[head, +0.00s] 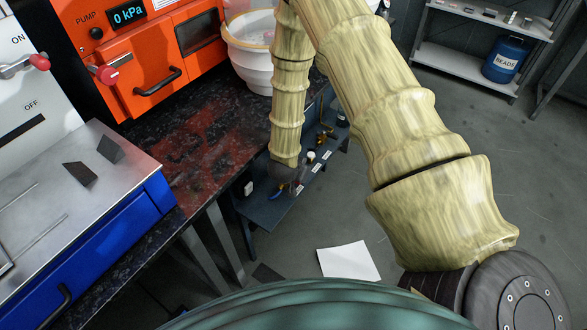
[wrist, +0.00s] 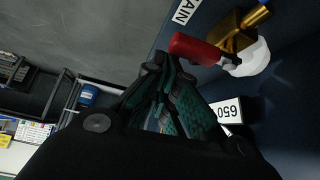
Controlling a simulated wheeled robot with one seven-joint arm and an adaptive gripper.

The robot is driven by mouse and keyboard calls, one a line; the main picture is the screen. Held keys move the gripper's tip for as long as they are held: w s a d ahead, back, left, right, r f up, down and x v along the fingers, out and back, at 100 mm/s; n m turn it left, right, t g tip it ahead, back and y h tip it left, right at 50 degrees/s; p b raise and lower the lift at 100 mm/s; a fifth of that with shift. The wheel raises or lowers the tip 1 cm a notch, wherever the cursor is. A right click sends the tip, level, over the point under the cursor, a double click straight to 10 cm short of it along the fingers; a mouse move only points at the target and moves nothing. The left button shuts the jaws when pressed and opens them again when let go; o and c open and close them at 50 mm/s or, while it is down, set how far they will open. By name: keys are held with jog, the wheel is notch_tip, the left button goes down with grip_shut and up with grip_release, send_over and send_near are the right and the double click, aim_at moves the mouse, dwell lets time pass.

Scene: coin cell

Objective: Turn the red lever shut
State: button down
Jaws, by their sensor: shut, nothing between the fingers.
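A red lever (wrist: 195,48) on a brass valve (wrist: 236,34) shows in the wrist view, above a dark blue surface. Its free end is close to the fingertips of my gripper (wrist: 157,64); I cannot tell whether they touch. My gripper is shut and empty. In the head view my gripper (head: 285,178) hangs low over a dark blue panel (head: 268,213) beside the bench. The lever is not clear there. Two other red-ended handles show in the head view: a red knob (head: 107,74) on the orange pump box and a red-tipped switch (head: 39,61) at the ON/OFF plate.
The black bench top (head: 190,135) holds the orange pump box (head: 150,65) and a white bucket (head: 248,62). White paper (head: 348,261) lies on the open floor.

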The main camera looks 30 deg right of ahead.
jog(key=shift+s+a, duration=0.1)
jog(key=shift+a, duration=0.1)
dwell(0.5)
jog(key=shift+s+d, duration=0.1)
jog(key=shift+s, duration=0.1)
jog(key=shift+s+d+p, duration=0.3)
jog(key=shift+s+d, duration=0.05)
jog(key=shift+s, duration=0.15)
jog(key=shift+r, duration=0.1)
